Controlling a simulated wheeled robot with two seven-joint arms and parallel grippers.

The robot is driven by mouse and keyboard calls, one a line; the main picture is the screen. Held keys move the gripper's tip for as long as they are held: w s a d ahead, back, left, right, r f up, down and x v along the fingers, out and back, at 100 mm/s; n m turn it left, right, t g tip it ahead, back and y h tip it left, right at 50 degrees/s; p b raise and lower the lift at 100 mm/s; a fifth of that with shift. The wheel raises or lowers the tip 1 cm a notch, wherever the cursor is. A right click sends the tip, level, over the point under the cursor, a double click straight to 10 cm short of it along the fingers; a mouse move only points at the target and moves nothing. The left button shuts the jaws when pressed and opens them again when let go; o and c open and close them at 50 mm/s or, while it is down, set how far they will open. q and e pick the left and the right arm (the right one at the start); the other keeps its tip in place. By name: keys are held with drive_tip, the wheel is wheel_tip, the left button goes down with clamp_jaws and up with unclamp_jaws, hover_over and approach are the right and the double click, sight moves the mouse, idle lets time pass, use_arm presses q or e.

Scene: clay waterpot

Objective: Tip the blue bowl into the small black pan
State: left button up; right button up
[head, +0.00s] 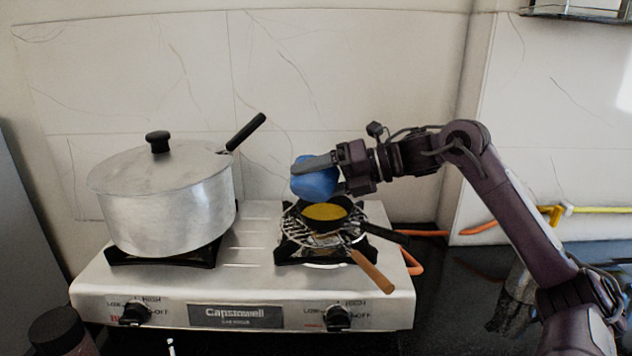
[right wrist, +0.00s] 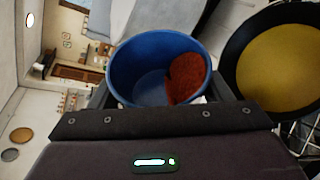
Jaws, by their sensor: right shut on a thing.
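The blue bowl (head: 315,180) is in my right gripper (head: 325,175), which is shut on it above the right burner. The bowl looks tilted in the head view. In the right wrist view the bowl (right wrist: 130,72) shows its open mouth, with a reddish-brown mass (right wrist: 186,76) against one inner side. The small black pan (head: 345,222) sits on the right burner with a yellow layer (head: 324,211) in it. In the right wrist view the pan (right wrist: 232,75) is beside the bowl, apart from it. My left gripper is not in view.
A large lidded silver pot (head: 165,205) stands on the left burner of the white stove (head: 245,270). A wire rack (head: 290,225) lies under the pan. A wooden handle (head: 372,272) and a black handle (head: 386,234) stick out to the front right. The tiled wall is close behind.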

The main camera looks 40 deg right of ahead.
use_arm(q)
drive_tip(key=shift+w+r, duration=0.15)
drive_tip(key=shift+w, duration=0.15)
use_arm(e)
drive_tip(key=shift+r, duration=0.1)
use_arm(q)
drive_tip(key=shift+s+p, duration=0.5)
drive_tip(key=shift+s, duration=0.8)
use_arm(e)
drive_tip(key=shift+w+d+m+y, duration=0.15)
drive_tip(key=shift+m+y, duration=0.15)
drive_tip(key=shift+m, duration=0.2)
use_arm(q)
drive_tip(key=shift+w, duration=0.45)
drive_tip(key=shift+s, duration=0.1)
use_arm(e)
drive_tip(key=shift+d+m+y+p, duration=0.1)
drive_tip(key=shift+m+y+p, duration=0.2)
drive_tip(key=shift+m+p, duration=0.2)
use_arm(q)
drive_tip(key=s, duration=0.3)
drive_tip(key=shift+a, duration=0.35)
